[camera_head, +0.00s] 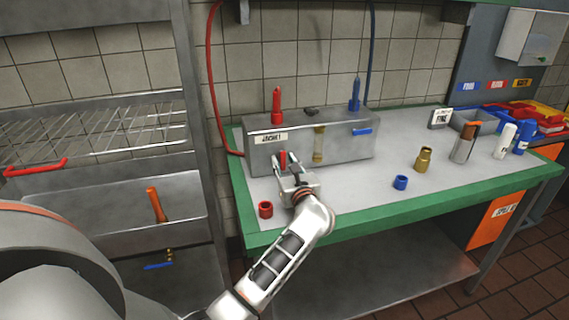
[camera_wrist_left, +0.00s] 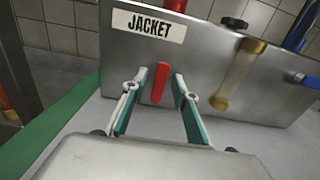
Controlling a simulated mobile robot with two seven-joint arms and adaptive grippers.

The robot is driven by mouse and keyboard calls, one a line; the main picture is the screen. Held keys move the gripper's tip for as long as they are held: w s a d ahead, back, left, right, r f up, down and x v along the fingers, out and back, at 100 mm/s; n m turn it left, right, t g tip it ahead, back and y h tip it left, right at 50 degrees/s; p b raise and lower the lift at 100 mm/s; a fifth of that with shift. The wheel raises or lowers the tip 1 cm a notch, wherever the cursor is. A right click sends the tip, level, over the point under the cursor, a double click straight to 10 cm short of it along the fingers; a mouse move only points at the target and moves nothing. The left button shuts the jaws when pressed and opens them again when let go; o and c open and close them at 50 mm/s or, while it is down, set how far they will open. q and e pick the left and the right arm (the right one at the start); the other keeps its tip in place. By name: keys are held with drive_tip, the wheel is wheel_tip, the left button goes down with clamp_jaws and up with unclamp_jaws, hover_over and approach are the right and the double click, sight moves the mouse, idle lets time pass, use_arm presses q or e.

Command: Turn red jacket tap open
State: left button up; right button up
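The red jacket tap lever (camera_head: 283,160) is on the front of a steel box (camera_head: 345,150), below a label reading JACKET (camera_head: 268,138). In the left wrist view the lever (camera_wrist_left: 160,84) points up and down. My left gripper (camera_head: 286,163) is at the box front. In the left wrist view the fingers of my left gripper (camera_wrist_left: 160,92) are open, one on each side of the lever, with a visible gap on both sides. The lever's lower end shows between the fingers. My right gripper is not in view.
A blue lever (camera_head: 361,131) lies level at the box's right, past a brass-ended sight tube (camera_head: 319,145). A red ring (camera_head: 265,209), blue ring (camera_head: 401,182) and brass fitting (camera_head: 423,159) stand on the green-edged table (camera_head: 340,228). Red and blue hoses rise behind.

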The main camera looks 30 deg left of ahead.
use_arm(q)
drive_tip(key=v, duration=1.2)
idle(0.3)
drive_tip(key=shift+r, duration=0.1)
